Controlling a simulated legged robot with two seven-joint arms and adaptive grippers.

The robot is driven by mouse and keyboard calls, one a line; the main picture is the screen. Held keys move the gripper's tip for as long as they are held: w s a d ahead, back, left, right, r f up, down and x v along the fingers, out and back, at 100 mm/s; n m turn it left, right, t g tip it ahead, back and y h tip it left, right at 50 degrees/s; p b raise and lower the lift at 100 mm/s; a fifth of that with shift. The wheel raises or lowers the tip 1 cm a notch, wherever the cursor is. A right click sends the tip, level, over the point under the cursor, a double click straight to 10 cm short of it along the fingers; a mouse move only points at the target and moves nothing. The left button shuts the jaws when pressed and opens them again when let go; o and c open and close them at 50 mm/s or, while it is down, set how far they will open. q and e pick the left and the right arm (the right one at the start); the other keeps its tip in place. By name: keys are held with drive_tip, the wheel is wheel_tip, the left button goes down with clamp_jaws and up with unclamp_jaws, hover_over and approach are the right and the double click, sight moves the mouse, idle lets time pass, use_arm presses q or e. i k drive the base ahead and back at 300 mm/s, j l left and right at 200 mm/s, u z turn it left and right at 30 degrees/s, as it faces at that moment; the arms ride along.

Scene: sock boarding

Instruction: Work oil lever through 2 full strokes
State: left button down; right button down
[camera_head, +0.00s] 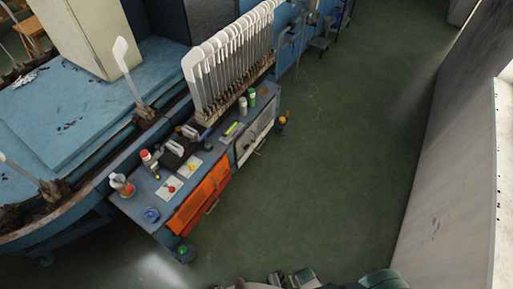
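No oil lever can be made out for certain. A dark device with pale handle-like parts (172,148) sits on the blue bench (140,199), but I cannot tell whether it is the lever. A clear bottle with an orange-red part (123,186) stands at the bench's left corner, and a smaller red-topped container (148,158) stands behind it. Neither of my grippers shows; only parts that look like my own body appear at the bottom edge.
A row of upright white sock boards (228,60) stands behind the bench. An orange panel (203,195) is on the bench front. White cards with a red knob (170,189) and a yellow knob (191,167) lie on top. Green floor (320,160) is open to the right, up to a pale wall (440,190).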

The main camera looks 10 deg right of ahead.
sight(129, 188)
drive_tip(key=j+z, duration=0.75)
drive_tip(key=k+j+z, duration=0.15)
drive_tip(key=j+z, duration=0.25)
drive_tip(key=k+j+z, duration=0.15)
drive_tip(key=j+z, duration=0.2)
drive_tip(key=k+j, duration=0.15)
drive_tip(key=j, duration=0.25)
drive_tip(key=k+j, duration=0.2)
drive_tip(key=j, duration=0.15)
drive_tip(key=k+j, duration=0.15)
drive_tip(key=j, duration=0.25)
drive_tip(key=k+j, duration=0.2)
drive_tip(key=j, duration=0.2)
drive_tip(key=k+j, duration=0.15)
drive_tip(key=j, duration=0.2)
drive_tip(key=k+j, duration=0.2)
drive_tip(key=j, duration=0.2)
drive_tip(key=k+j, duration=0.15)
drive_tip(key=j, duration=0.25)
drive_tip(key=k+j, duration=0.2)
drive_tip(key=j, duration=0.15)
drive_tip(key=i+u, duration=0.1)
